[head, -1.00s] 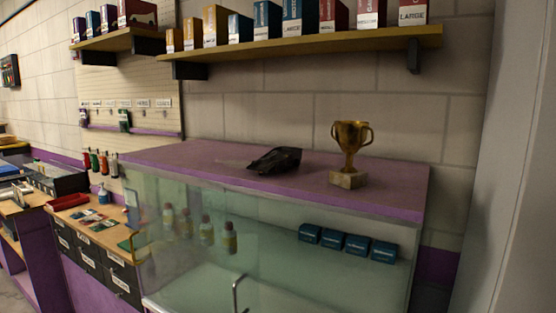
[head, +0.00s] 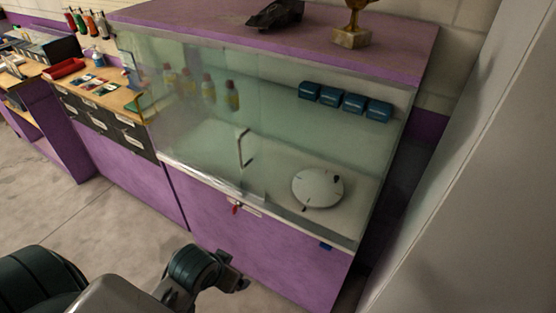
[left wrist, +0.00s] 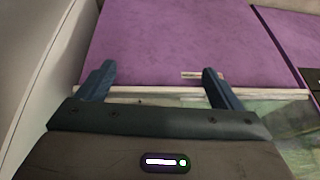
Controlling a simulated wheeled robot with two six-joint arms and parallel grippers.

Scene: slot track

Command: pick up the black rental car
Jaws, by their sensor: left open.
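A black, low, angular object that looks like the black car (head: 275,14) sits on the purple top of the glass display case (head: 200,28), at the upper edge of the head view. My left gripper (head: 238,284) is low in front of the case's purple lower panel, well below and apart from the car. In the left wrist view my left gripper (left wrist: 158,70) is open, with nothing between its fingers, facing the purple panel (left wrist: 185,35). The car does not show in the left wrist view. My right gripper is not in view.
A gold trophy (head: 351,25) stands right of the car. Inside the case are a white round disc (head: 318,188), several blue boxes (head: 352,102) and bottles. A red key-like piece (head: 236,210) is at its front edge. A grey wall panel (head: 465,170) bounds the right.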

